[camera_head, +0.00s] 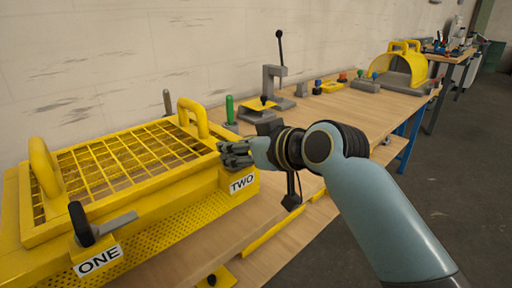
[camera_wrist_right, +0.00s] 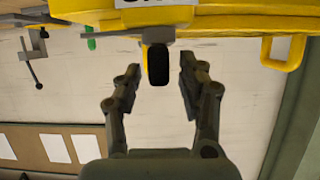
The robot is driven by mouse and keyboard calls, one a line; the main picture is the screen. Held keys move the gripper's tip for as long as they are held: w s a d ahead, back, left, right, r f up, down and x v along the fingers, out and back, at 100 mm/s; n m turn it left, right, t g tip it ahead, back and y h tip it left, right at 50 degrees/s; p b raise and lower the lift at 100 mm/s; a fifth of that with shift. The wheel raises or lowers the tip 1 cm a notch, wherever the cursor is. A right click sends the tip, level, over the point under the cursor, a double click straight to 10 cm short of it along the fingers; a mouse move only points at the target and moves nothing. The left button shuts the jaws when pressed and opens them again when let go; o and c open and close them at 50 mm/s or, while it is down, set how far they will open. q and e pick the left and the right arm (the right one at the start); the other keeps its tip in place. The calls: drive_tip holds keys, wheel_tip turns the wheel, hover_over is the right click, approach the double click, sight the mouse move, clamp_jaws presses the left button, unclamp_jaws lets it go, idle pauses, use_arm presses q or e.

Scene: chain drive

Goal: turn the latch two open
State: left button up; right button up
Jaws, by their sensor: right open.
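The yellow guard (camera_head: 120,160) with its mesh lid fills the left of the head view. The TWO label (camera_head: 242,183) is on its right front corner. My right gripper (camera_head: 224,153) is at that corner, just above the label, and hides latch two in the head view. In the right wrist view, latch two's black handle (camera_wrist_right: 158,65) lies between the spread fingers of my right gripper (camera_wrist_right: 160,72), with a gap on both sides. Its grey metal arm (camera_wrist_right: 113,33) points left. Latch one's black handle (camera_head: 81,222) stands upright by the ONE label (camera_head: 99,260). My left gripper is out of view.
A green post (camera_head: 229,109) and a lever press (camera_head: 272,88) stand on the wooden bench behind my right gripper. Small coloured parts (camera_head: 330,86) and a yellow curved cover (camera_head: 400,66) are farther back. The dark floor (camera_head: 460,150) to the right is clear.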

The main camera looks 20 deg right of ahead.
drive_tip(key=v, duration=1)
drive_tip(key=shift+s, duration=0.2)
drive_tip(key=shift+f, duration=0.1)
drive_tip(key=s+d+f+m+g+h, duration=0.1)
drive_tip(key=s+d+f+g, duration=0.15)
drive_tip(key=f, duration=0.95)
drive_tip(key=s+d+f+m+g+h, duration=0.15)
drive_tip(key=s+f, duration=0.25)
drive_tip(key=f, duration=0.8)
drive_tip(key=s+d+f+g+h, duration=0.1)
drive_tip(key=s+d+f+g, duration=0.15)
drive_tip(key=f, duration=0.85)
drive_tip(key=s+d+f+g, duration=0.1)
drive_tip(key=s+f, duration=0.6)
drive_tip(key=s, duration=0.4)
drive_tip(key=s+d+f+g+h, duration=0.1)
drive_tip(key=s+d+f+g, duration=0.1)
drive_tip(key=s+f, duration=0.6)
drive_tip(key=s+d+f+g+b, duration=0.1)
drive_tip(key=s+f, duration=0.6)
drive_tip(key=s, duration=0.7)
drive_tip(key=shift+s+d+f+m+g+h, duration=0.25)
drive_tip(key=shift+m+g+h, duration=0.15)
drive_tip(key=shift+g, duration=0.25)
